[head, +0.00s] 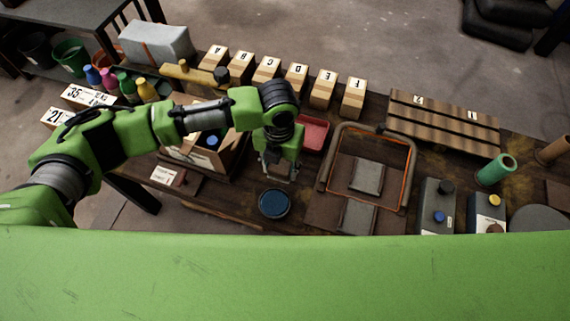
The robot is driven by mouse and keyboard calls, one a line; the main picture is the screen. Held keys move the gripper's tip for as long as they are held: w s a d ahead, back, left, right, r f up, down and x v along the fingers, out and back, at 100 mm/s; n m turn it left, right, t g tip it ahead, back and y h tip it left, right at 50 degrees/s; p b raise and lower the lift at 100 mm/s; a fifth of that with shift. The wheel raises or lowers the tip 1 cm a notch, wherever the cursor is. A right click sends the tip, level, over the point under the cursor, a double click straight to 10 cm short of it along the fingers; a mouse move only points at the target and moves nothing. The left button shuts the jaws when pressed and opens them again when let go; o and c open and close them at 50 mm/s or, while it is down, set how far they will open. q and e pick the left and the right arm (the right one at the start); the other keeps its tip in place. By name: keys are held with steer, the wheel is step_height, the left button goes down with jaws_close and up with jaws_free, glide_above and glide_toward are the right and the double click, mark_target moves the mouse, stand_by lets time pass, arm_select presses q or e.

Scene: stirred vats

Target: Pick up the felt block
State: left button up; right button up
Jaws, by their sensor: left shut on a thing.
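My left gripper (278,171) hangs fingers down over the dark wooden bench, just behind a round dark-blue dish (274,203). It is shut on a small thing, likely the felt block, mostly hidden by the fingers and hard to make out. Two flat grey pieces lie to the right: one (367,176) inside an orange-edged frame (411,165), the other (357,217) in front of it. I cannot tell whether either is felt. My right gripper is not in view.
A red tray (314,132) is just behind my left gripper. An open cardboard box (190,152) stands to its left. Lettered wooden blocks (297,75) line the back. A slatted rack (442,122), grey button boxes (437,207) and a green cylinder (497,169) stand at right.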

arm_select(q)
steer(key=s+a+r+b, duration=0.1)
steer(key=s+a+r, duration=0.2)
steer(key=s, duration=0.5)
steer(key=shift+s+a+r+b, duration=0.15)
steer(key=shift+s+r+b, duration=0.2)
steer(key=shift+r, duration=0.35)
steer(key=o, duration=0.5)
steer(key=c, duration=0.3)
